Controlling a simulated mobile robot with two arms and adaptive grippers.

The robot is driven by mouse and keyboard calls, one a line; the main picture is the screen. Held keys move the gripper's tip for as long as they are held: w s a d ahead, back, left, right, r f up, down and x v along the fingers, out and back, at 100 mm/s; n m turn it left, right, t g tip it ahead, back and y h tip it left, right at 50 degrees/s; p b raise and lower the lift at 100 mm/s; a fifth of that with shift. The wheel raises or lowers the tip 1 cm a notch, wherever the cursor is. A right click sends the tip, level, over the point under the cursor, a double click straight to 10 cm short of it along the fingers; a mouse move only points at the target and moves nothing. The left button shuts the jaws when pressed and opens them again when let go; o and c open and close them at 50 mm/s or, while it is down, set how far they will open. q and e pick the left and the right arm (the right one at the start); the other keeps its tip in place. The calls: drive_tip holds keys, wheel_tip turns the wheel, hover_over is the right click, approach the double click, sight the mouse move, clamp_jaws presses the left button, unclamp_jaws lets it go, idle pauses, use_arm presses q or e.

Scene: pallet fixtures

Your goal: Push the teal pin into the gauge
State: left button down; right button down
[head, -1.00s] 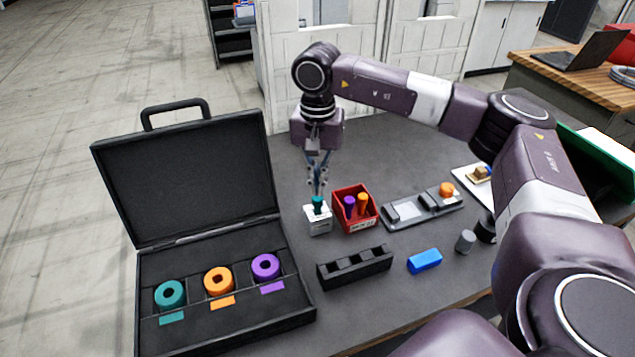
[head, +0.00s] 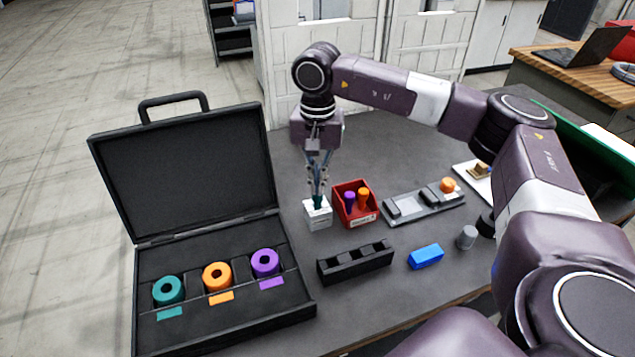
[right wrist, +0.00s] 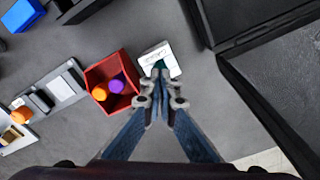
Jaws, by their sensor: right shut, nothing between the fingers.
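The gauge, a small white block with dark print (head: 319,218), stands on the dark table right of the open case. The teal pin (head: 318,203) is upright in its top, and only a little teal shows under my fingers. My right gripper (head: 318,194) points down, shut, with its fingertips at the top of the pin, not around it. In the right wrist view the closed fingertips (right wrist: 160,67) cover most of the pin over the white block (right wrist: 154,52). How deep the pin sits is hidden. My left gripper is not in view.
A red bin (head: 368,221) with purple and orange pins stands close right of the gauge. The black case (head: 225,326) holds teal, orange and purple rings. A black slotted block (head: 355,267), a blue block (head: 426,256) and a grey tray (head: 405,219) are nearby.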

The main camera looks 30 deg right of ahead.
drive_tip(key=shift+s, duration=0.1)
idle(0.5)
wheel_tip(320, 180, up, 8)
drive_tip(key=p, duration=0.5)
